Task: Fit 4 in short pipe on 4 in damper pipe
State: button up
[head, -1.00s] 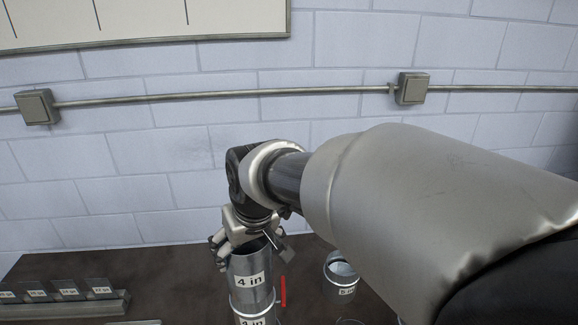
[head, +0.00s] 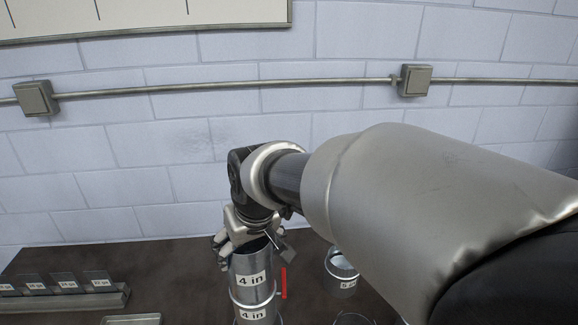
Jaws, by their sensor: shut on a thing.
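The 4 in short pipe (head: 240,287) is a shiny metal tube with a "4 in" label, upright near the bottom of the head view. My gripper (head: 241,243) is shut on its upper rim from above. The 4 in damper pipe (head: 238,320) stands directly below it, with its own "4 in" label and cut off by the frame's bottom edge. A red handle (head: 284,283) stands upright at its right side. The two pipes look in line, with a rim where they meet. I cannot tell how far one is seated on the other.
A dark table (head: 180,272) runs along the brick wall. Another labelled metal pipe (head: 341,283) stands to the right, partly behind my arm. A metal rack (head: 70,301) with several labelled plates is at the left. A round rim (head: 351,318) and a tray edge (head: 131,319) show at the bottom.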

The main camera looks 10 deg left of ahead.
jog(key=shift+f+b, duration=0.45)
jog(key=shift+f, duration=0.15)
jog(key=o, duration=1.2)
jog(key=shift+c, duration=0.2)
jog(key=shift+r, duration=0.1)
jog(key=v, duration=1.2)
